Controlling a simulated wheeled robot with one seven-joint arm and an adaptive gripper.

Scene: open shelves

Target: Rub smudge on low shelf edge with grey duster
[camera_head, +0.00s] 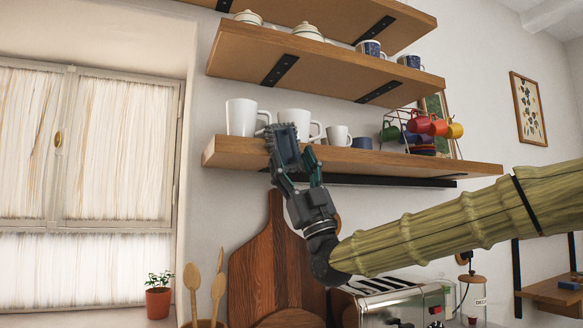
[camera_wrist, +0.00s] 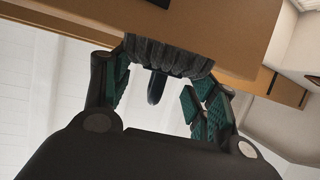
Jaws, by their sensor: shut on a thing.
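The low shelf (camera_head: 420,166) is a wooden board with a thick front edge. A darker patch (camera_head: 238,152), seemingly the smudge, shows on that edge toward its left end. My gripper (camera_head: 294,172) is raised in front of the edge, just right of this patch. It is shut on the grey duster (camera_head: 285,146), whose dark head overlaps the edge in the head view. In the wrist view, the duster's ridged grey head (camera_wrist: 170,56) lies across the fingers (camera_wrist: 165,85), against or very near the wood (camera_wrist: 215,25). Contact cannot be told for certain. The duster hides part of the edge.
White mugs (camera_head: 241,117) stand on the low shelf behind the duster. A rack of coloured mugs (camera_head: 425,124) stands farther right. Higher shelves (camera_head: 300,65) hang above. A cutting board (camera_head: 265,265) and a toaster (camera_head: 390,300) are below my gripper.

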